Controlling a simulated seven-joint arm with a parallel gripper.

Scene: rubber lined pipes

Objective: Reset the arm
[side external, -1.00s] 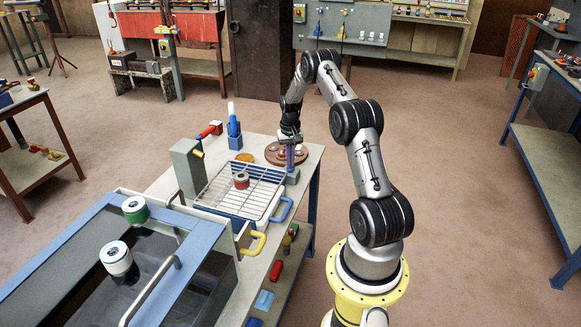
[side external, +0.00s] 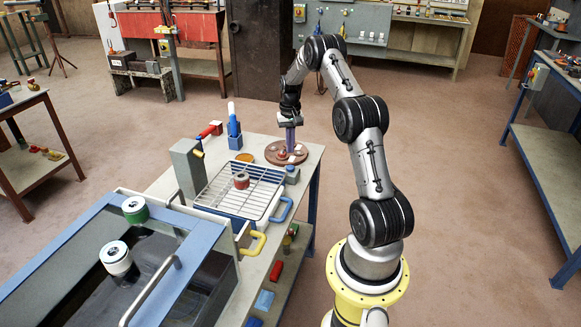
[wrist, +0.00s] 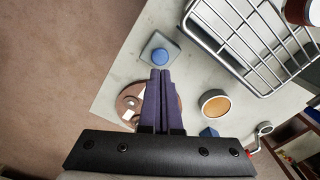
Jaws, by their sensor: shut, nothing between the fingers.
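My gripper (side external: 290,150) is shut and empty, its purple fingers pointing down over the back right corner of the workbench. It also shows in the wrist view (wrist: 160,73), with the fingers pressed together. It hangs above a round brown plate (side external: 272,151) that carries small pale and red pieces. The fingers partly hide this plate in the wrist view (wrist: 130,96). I cannot tell the exact gap between fingertips and plate. A blue button on a grey base (side external: 292,173) sits nearer than the plate.
A wire rack (side external: 222,197) on a tray holds a red-brown ring (side external: 241,180). A green-sided roll (side external: 135,209) and a white roll (side external: 116,258) are at the blue-rimmed tank (side external: 75,240). A blue holder (side external: 235,141) stands at the back.

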